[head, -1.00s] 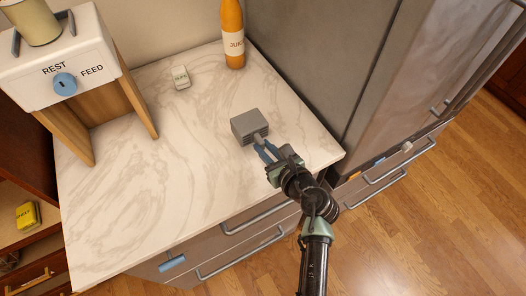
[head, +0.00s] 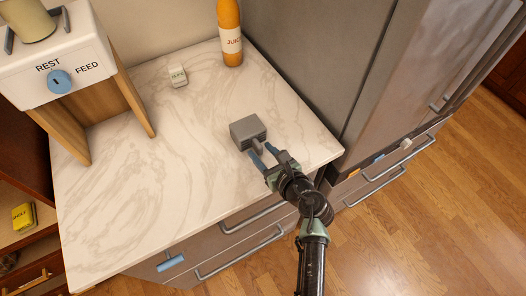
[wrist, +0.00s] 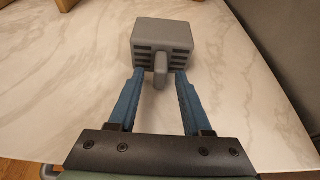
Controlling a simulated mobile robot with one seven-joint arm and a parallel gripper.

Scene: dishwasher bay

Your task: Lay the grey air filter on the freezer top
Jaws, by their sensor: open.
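The grey air filter (head: 247,130) is a small box on the marble counter, towards its right side. In the wrist view the air filter (wrist: 162,35) shows slotted vents on its near face and a grey tab (wrist: 160,70) sticking out towards me. My gripper (head: 262,152) is open at the near side of the filter. In the wrist view the blue fingers of my gripper (wrist: 157,80) stand on either side of the tab, with visible gaps. The freezer top is not clearly identifiable in these views.
The tall grey fridge cabinet (head: 310,60) stands right of the counter (head: 130,215). A white dispenser marked REST and FEED (head: 50,70) is at left. The counter's front middle is clear.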

